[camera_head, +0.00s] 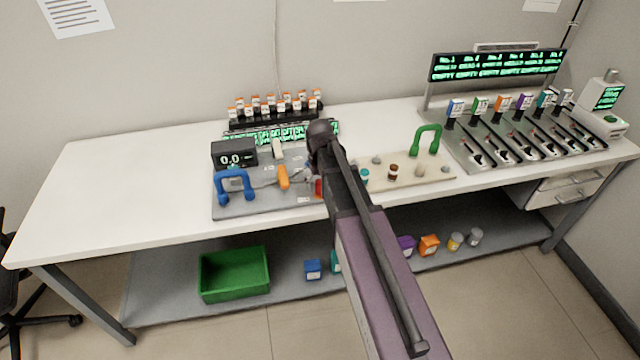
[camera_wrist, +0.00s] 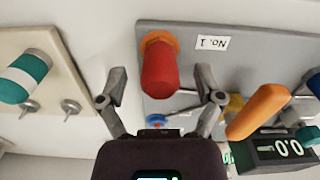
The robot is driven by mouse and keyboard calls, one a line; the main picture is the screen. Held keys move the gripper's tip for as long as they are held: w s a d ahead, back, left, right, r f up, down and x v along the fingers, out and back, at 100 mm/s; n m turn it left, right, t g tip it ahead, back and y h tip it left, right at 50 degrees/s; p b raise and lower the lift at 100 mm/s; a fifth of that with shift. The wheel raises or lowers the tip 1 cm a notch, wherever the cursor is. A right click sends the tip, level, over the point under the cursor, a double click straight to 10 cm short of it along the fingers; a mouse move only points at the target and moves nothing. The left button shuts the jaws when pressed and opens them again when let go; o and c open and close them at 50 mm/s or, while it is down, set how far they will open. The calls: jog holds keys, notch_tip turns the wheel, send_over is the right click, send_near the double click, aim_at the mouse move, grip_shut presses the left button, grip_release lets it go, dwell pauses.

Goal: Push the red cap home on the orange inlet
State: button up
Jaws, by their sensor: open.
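The red cap (camera_wrist: 159,72) sits at the orange inlet (camera_wrist: 160,37) on the grey panel, beside the "No. 1" label, in the wrist view. Only the orange rim shows around the cap's far end, so I cannot tell how deep it is seated. My gripper (camera_wrist: 161,88) is open, with one finger on each side of the red cap and visible gaps between. In the head view, a small part of the red cap (camera_head: 319,187) shows beside my arm, which hides the inlet and most of my gripper.
An orange handle (camera_wrist: 257,112) and the 0.0 display (camera_wrist: 285,148) stand right of my gripper in the wrist view. A beige board (camera_head: 405,172) with small caps and a green handle (camera_head: 427,139) lies to the right. The table's left end is clear.

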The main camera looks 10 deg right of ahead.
aim_at(320, 181)
notch_tip(320, 181, up, 3)
jog(key=shift+f+p, duration=0.2)
jog(key=shift+p, duration=0.85)
jog(key=shift+r+p, duration=0.4)
notch_tip(320, 181, up, 5)
jog(key=p, duration=0.5)
jog(key=s+m, duration=0.1)
jog(key=s, duration=1.5)
jog(key=shift+a, duration=0.1)
dwell(1.2)
